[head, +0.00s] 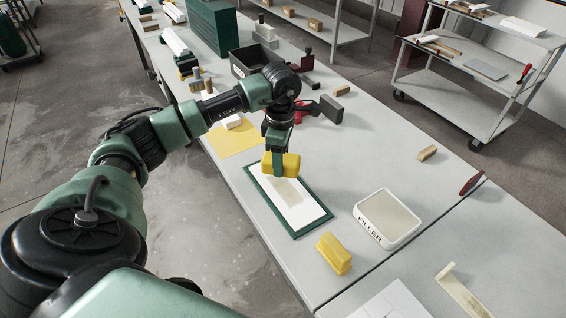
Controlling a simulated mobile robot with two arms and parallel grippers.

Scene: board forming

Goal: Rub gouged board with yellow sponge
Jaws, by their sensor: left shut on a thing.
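My left gripper (279,158) points down and is shut on a yellow sponge (290,164). It holds the sponge at the far end of the white board (300,212). The board lies on a dark green mat (320,223) on the table and has a beige patch (287,190) near its middle. The sponge covers part of the board's far end, and I cannot tell whether it touches the surface. A second yellow block (334,254) lies on the table nearer to me. My right gripper is not in view.
A white tub marked FILLER (387,219) stands right of the mat. A yellow sheet (236,139) with a white block lies left of my gripper. A black bin (254,62) and small tools stand farther back.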

